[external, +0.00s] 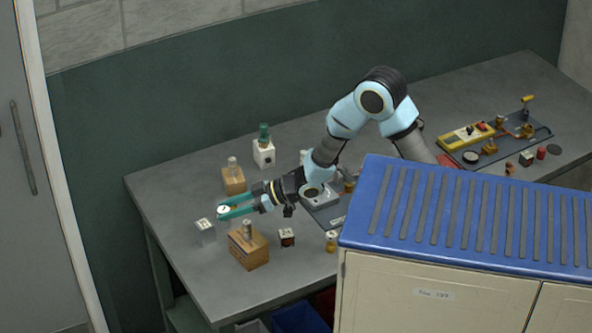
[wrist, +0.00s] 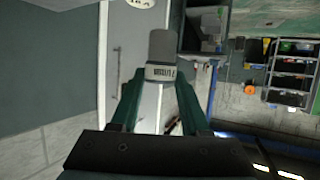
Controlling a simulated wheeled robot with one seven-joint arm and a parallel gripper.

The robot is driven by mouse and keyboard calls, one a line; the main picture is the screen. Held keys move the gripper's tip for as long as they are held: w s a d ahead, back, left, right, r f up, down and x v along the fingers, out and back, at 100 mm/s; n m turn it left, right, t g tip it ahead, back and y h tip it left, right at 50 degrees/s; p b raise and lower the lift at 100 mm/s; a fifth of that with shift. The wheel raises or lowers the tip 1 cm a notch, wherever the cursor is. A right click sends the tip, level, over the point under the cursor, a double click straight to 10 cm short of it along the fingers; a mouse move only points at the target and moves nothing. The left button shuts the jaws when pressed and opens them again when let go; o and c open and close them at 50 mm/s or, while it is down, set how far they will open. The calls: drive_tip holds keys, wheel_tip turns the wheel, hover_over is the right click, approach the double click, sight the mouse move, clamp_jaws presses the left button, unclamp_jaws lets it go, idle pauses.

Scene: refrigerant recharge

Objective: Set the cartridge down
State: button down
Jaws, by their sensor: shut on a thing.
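My gripper (external: 229,208) has teal fingers and reaches out over the left end of the grey bench. It is shut on a cartridge (wrist: 161,50), a grey cylinder with a white printed label, which sits between the fingertips in the wrist view. In the external view only the pale end of the cartridge (external: 223,211) shows clearly. I cannot tell whether its lower end touches anything. A wooden block (external: 249,253) with a similar cylinder standing in it is just in front of the gripper. Another wooden block (external: 232,182) with a cylinder stands behind it.
A pale block with a marked top (external: 205,230) stands at lower left of the gripper. A white block with a green-topped bottle (external: 263,154) is behind. A small dark box (external: 287,237) and a brass fitting (external: 331,241) lie to the right. Bare bench (external: 165,197) lies left.

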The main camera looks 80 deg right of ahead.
drive_tip(key=s+d+f+n+g+y, duration=0.2)
drive_tip(key=s+n, duration=0.1)
drive_tip(key=s, duration=0.3)
drive_tip(key=s+d+f+n+g+y+b, duration=0.1)
drive_tip(key=s+n+g+y, duration=0.15)
drive_tip(key=s, duration=0.35)
drive_tip(key=s+d+f+n+g+y, duration=0.1)
drive_tip(key=s+d+f+n+y, duration=0.15)
drive_tip(key=s, duration=0.35)
drive_tip(key=shift+s+a+f+p, duration=0.15)
drive_tip(key=shift+f+p, duration=0.1)
drive_tip(key=shift+f, duration=1.15)
drive_tip(key=shift+w+a+f+p, duration=0.15)
drive_tip(key=shift+f+p, duration=0.15)
drive_tip(key=shift+f, duration=1.1)
drive_tip(key=shift+s+a+f+p, duration=0.15)
drive_tip(key=shift+f+p, duration=0.1)
drive_tip(key=shift+f, duration=1.15)
drive_tip(key=shift+f, duration=0.2)
drive_tip(key=shift+c, duration=2)
unclamp_jaws()
